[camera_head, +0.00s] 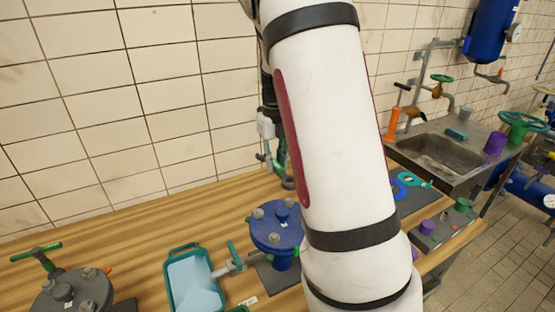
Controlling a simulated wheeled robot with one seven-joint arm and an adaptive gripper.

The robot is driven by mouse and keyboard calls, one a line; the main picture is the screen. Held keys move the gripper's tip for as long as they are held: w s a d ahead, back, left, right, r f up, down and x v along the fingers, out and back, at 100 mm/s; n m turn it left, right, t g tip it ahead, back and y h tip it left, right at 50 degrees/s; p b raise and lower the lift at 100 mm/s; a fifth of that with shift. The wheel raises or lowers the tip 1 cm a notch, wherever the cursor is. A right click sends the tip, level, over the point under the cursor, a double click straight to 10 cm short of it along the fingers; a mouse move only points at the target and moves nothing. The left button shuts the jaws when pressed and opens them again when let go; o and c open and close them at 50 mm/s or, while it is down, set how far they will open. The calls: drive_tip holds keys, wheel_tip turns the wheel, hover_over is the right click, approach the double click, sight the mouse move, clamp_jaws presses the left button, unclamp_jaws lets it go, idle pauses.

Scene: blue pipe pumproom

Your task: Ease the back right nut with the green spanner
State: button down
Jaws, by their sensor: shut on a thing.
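My gripper (286,180) is partly hidden behind my white arm, above the back of a blue round-topped unit (268,239). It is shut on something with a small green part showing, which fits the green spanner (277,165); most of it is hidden. Grey nuts stand on the blue lid, one at the left (258,213) and one at the back (288,202). My arm covers the lid's right side, so I cannot tell whether the spanner touches the back right nut.
A teal tray (169,289) and a green-handled valve (235,256) stand left of the blue unit. A grey lidded unit (74,291) is further left. Rings (408,180), a block with knobs (440,228), an orange bottle (392,124) and a sink (440,153) lie right. Tiled wall behind.

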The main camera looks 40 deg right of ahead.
sight(261, 207)
drive_tip(key=shift+d, duration=0.1)
drive_tip(key=shift+f+b, duration=0.85)
drive_tip(key=shift+f, duration=1.25)
drive_tip(key=shift+f+b, duration=0.4)
drive_tip(key=shift+f, duration=0.7)
drive_tip(key=s+a+n+p, duration=0.1)
drive_tip(key=a+n, duration=0.1)
drive_tip(key=n, duration=0.2)
drive_tip(key=a+n+p, duration=0.2)
drive_tip(key=a+n, duration=0.1)
drive_tip(key=n, duration=0.1)
drive_tip(key=s+a+n+p, duration=0.1)
drive_tip(key=a+n+p, duration=0.1)
drive_tip(key=n, duration=0.2)
drive_tip(key=shift+s+a+n, duration=0.3)
drive_tip(key=shift+s+a, duration=0.05)
drive_tip(key=shift+s+a+n, duration=0.1)
drive_tip(key=shift+a+n, duration=0.05)
drive_tip(key=shift+n, duration=0.25)
drive_tip(key=shift+f, duration=0.1)
